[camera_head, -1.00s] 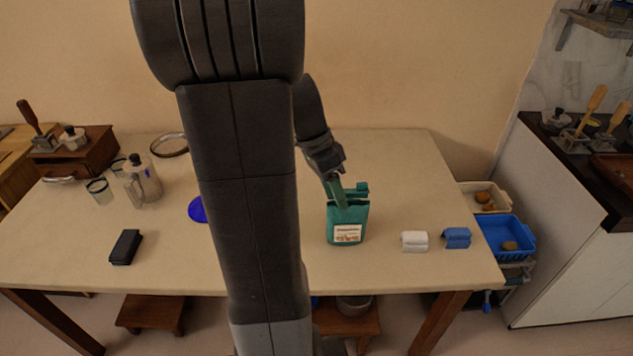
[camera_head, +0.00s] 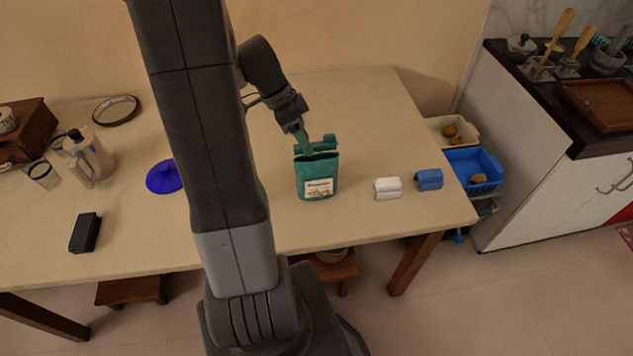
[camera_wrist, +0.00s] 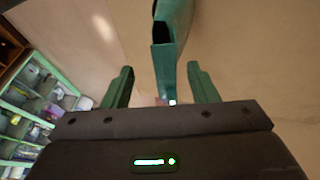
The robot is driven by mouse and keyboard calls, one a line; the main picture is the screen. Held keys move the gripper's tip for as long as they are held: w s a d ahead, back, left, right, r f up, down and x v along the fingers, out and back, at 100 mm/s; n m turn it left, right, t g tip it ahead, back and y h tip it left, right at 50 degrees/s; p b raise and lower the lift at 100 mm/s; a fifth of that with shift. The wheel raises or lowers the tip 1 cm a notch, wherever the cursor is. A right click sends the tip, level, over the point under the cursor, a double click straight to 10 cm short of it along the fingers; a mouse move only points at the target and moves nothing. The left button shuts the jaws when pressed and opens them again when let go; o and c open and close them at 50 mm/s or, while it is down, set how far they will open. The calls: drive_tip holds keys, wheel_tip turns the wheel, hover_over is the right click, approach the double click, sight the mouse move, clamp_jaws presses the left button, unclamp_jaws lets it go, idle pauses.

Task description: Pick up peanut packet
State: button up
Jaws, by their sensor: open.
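The peanut packet (camera_head: 317,176) is a teal pouch with a white label on its lower front. It stands upright on the table (camera_head: 350,110), right of my arm in the head view. My gripper (camera_head: 308,146) is at the packet's top edge, pointing down at it. In the wrist view the packet (camera_wrist: 171,50) shows between the two green fingers of my gripper (camera_wrist: 161,88). The fingers are apart, with a gap on each side of the packet. The head view does not show clearly how far the fingers reach down beside it.
A white block (camera_head: 387,189) and a blue block (camera_head: 429,180) lie right of the packet. A blue disc (camera_head: 164,177), a black case (camera_head: 85,233) and a glass jug (camera_head: 92,157) are on the left. Bins, including a blue one (camera_head: 474,168), stand beyond the right edge.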

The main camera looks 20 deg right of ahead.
sight(317, 176)
drive_tip(key=shift+w+d+p+x, duration=0.1)
drive_tip(key=shift+w+p+x, duration=0.15)
drive_tip(key=shift+x, duration=1)
drive_tip(key=shift+w+d+p+x, duration=0.15)
drive_tip(key=shift+p+x, duration=0.1)
drive_tip(key=shift+x, duration=1.05)
clamp_jaws()
